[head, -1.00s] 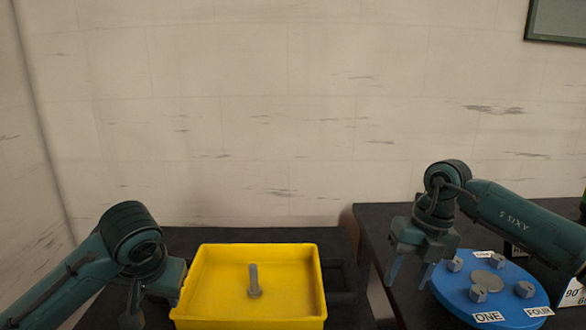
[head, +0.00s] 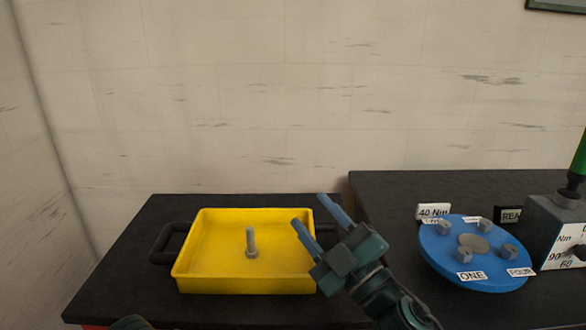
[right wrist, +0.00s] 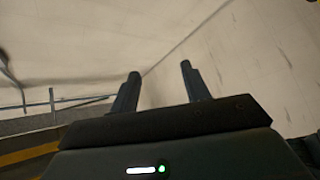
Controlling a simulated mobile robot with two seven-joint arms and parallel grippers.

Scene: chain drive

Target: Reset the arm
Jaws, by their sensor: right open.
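My right gripper (head: 318,222) is open and empty, raised in front of the right edge of the yellow tray, its blue fingers pointing up and to the left. In the right wrist view its two dark fingers (right wrist: 160,88) are apart with only wall between them. Of my left arm, only a small dark green part (head: 131,322) shows at the bottom edge of the head view. The left gripper itself is out of sight.
A yellow tray (head: 187,258) with an upright grey bolt (head: 251,243) sits on the left black table (head: 120,270). On the right table, a blue disc (head: 440,262) carries several grey nuts and labels, beside a grey gauge box (head: 556,222) and a "40 Nm" sign (head: 433,211).

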